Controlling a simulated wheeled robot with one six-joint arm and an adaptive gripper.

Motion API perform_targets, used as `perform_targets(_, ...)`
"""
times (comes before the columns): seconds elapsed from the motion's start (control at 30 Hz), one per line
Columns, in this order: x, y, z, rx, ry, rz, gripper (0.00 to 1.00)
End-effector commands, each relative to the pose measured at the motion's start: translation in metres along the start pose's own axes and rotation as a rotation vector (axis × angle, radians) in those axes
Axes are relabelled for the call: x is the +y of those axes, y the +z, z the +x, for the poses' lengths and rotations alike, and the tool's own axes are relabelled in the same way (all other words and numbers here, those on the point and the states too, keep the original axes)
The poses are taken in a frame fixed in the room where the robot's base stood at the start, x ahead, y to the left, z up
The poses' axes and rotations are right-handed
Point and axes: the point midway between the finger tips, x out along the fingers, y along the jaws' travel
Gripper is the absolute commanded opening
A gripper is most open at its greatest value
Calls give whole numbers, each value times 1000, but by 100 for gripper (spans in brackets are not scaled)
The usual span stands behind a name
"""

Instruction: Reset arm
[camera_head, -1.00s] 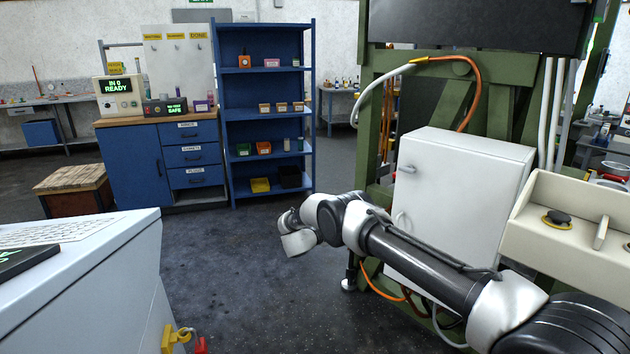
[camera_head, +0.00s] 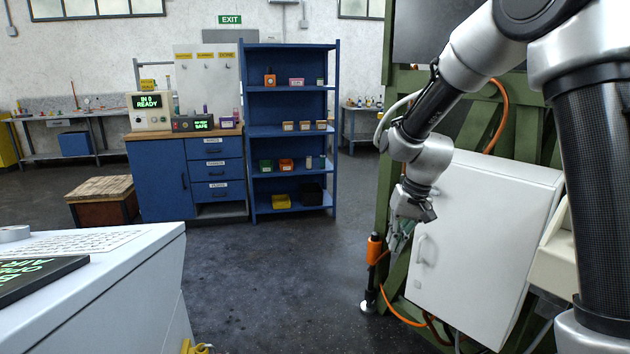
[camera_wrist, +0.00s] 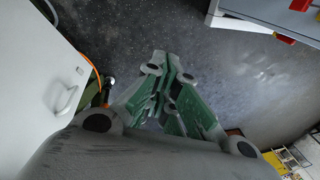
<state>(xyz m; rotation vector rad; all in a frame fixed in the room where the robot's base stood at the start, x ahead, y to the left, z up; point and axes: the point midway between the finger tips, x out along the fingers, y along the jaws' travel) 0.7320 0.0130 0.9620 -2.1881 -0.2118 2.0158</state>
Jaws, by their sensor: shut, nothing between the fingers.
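My gripper (camera_head: 396,240) hangs below my folded arm at the right of the head view, pointing down beside the white cabinet. In the wrist view its green and grey fingers (camera_wrist: 172,62) meet at the tips over the dark floor, with nothing between them. My arm is raised and bent, with the upper link standing at the right edge of the head view. I cannot tell whether the gripper touches the cabinet.
The white cabinet (camera_head: 480,225) on the green frame (camera_head: 395,290) is close to my gripper. A grey desk (camera_head: 120,290) is at the left front. A blue shelf (camera_head: 290,131) and a blue drawer bench (camera_head: 157,180) stand behind. The floor between is clear.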

Motion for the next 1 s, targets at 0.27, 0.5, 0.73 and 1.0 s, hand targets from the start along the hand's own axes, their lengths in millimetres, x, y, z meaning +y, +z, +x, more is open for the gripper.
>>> perform_targets(0.27, 76, 149, -113, -91, 133, -109, 0)
perform_targets(0.5, 118, 232, -163, 47, 203, -106, 0)
perform_targets(0.73, 123, 253, -201, 245, 203, -69, 0)
perform_targets(1.0, 126, 256, -211, 293, 207, -47, 0)
